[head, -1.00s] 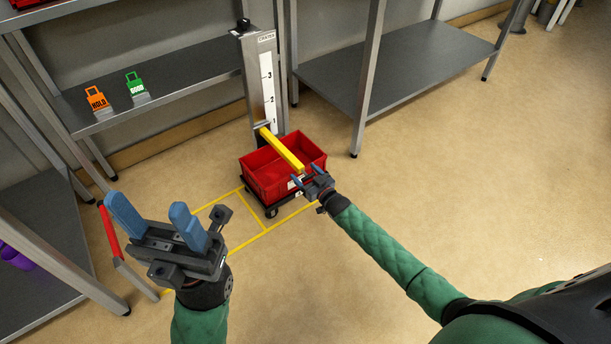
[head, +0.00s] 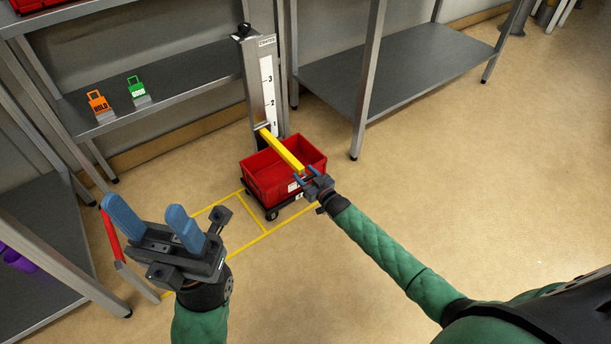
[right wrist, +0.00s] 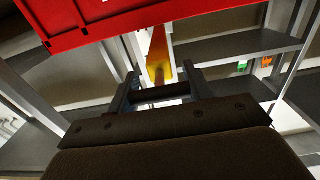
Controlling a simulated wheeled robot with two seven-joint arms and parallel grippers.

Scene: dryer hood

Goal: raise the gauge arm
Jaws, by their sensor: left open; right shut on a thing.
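The yellow gauge arm (head: 281,150) sticks out from a grey post (head: 257,78) with a numbered white scale, low near the 1 mark. It lies over a red crate (head: 270,185). My right gripper (head: 305,175) is shut on the free end of the gauge arm, at the crate's front right. In the right wrist view the yellow gauge arm (right wrist: 160,62) ends between the two fingers of my right gripper (right wrist: 163,80). My left gripper (head: 153,222) is open and empty at the lower left, well away from the post.
The red crate stands on a black wheeled dolly (head: 271,214) inside yellow floor lines (head: 262,237). Orange HOLD (head: 98,104) and green GOOD (head: 138,90) tags sit on the left shelf. A red-handled bar (head: 111,236) is beside my left gripper. Floor at right is clear.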

